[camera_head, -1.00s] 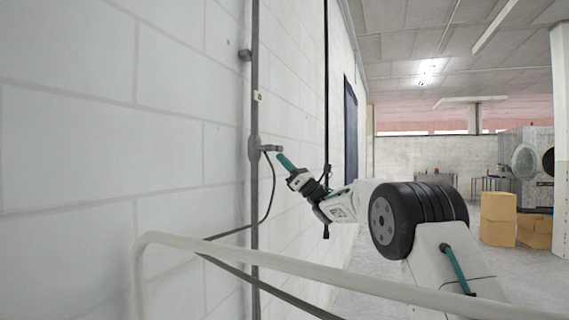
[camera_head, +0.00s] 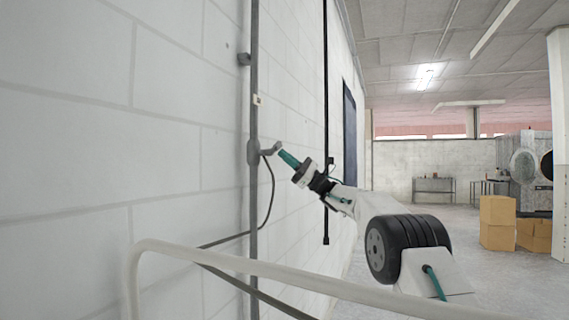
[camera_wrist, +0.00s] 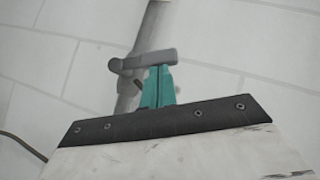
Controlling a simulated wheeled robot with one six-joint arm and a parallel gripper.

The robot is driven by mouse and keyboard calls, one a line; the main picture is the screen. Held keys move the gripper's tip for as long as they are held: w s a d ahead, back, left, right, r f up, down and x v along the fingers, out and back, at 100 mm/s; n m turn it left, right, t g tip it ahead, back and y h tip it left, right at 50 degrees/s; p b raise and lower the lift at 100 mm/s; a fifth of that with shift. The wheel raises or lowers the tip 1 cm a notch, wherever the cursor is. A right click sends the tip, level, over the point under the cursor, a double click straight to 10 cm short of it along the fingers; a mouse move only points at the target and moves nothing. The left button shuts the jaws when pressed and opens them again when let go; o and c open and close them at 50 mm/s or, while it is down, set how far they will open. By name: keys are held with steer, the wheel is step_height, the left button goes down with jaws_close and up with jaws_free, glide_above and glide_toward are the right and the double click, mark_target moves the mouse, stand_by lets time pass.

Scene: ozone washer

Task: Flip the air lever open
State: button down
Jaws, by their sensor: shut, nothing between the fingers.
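The air lever (camera_head: 272,148) is a small grey handle on the dark vertical pipe that runs up the white block wall. Its outer end points right and slightly up. My gripper (camera_head: 282,152) has teal fingers, which are shut and empty. The fingertips are at the outer end of the lever, just below it, touching or nearly so. In the wrist view the lever (camera_wrist: 143,61) lies across the picture just beyond the teal fingertips of my gripper (camera_wrist: 160,70). The fingers hide part of the lever and of the pipe behind it.
A thin dark hose (camera_head: 268,205) hangs from the lever's fitting along the wall. A pale rail (camera_head: 300,276) crosses the foreground. A second dark vertical pipe (camera_head: 326,110) stands farther along the wall. Cardboard boxes (camera_head: 497,222) stand far right, with open floor before them.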

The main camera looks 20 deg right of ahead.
mark_target(280, 143)
steer(key=shift+s+a+r+n+g, duration=0.15)
steer(key=shift+r+n+g, duration=0.2)
steer(key=shift+r, duration=0.3)
steer(key=shift+w+a+r+n+g, duration=0.1)
steer(key=shift+a+r+n+g, duration=0.15)
steer(key=shift+r, duration=0.35)
steer(key=shift+s+a+r+n+g, duration=0.1)
steer(key=shift+r+n+g, duration=0.25)
steer(key=shift+r, duration=0.3)
steer(key=shift+s+a+r, duration=0.35)
steer(key=shift+s+r, duration=0.2)
steer(key=shift+r, duration=0.3)
steer(key=shift+s+a+r, duration=0.3)
steer(key=shift+s+r, duration=0.25)
steer(key=shift+r, duration=0.3)
steer(key=shift+d, duration=0.15)
steer(key=v, duration=0.7)
steer(key=shift+s+d, duration=0.2)
steer(key=shift+d, duration=0.1)
steer(key=shift+f, duration=0.1)
